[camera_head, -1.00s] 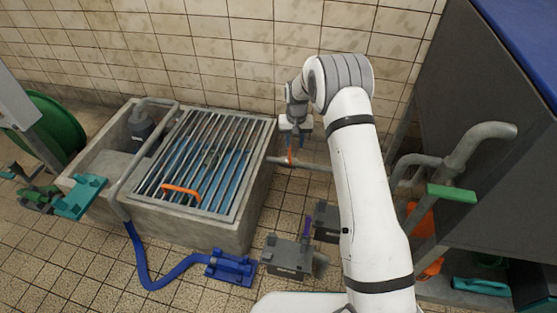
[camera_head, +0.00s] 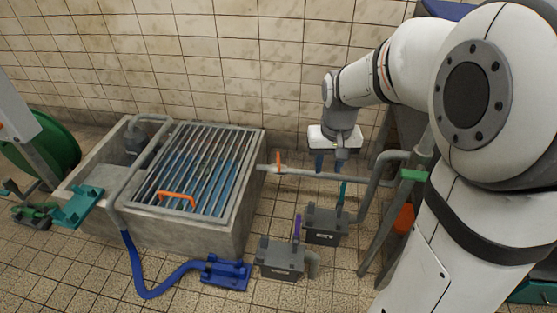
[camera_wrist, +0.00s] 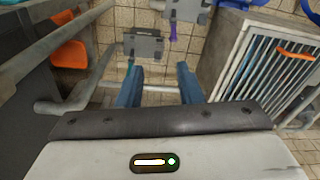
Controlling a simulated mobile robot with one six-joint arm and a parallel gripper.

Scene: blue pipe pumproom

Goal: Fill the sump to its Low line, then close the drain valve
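The concrete sump (camera_head: 235,230) stands at left under a barred grate with an orange handle (camera_head: 178,197). Blue shows beneath the bars; no Low line can be made out. An orange lever (camera_head: 280,158) stands across the grey pipe (camera_head: 318,175) leaving the sump's right side. A teal lever (camera_head: 342,193) rises from one grey box (camera_head: 325,227), and a purple lever (camera_head: 296,228) from another. No label tells which is the drain valve. My gripper (camera_head: 331,170) is right of the orange lever, above the teal one. In the wrist view its blue fingers (camera_wrist: 160,72) are apart and empty.
A blue hose (camera_head: 150,290) runs from the sump to a blue floor block (camera_head: 226,271). Grey pipes with a green handle (camera_head: 413,175) stand close at right. A green reel (camera_head: 50,150) is at far left. The tiled wall (camera_head: 200,60) is behind.

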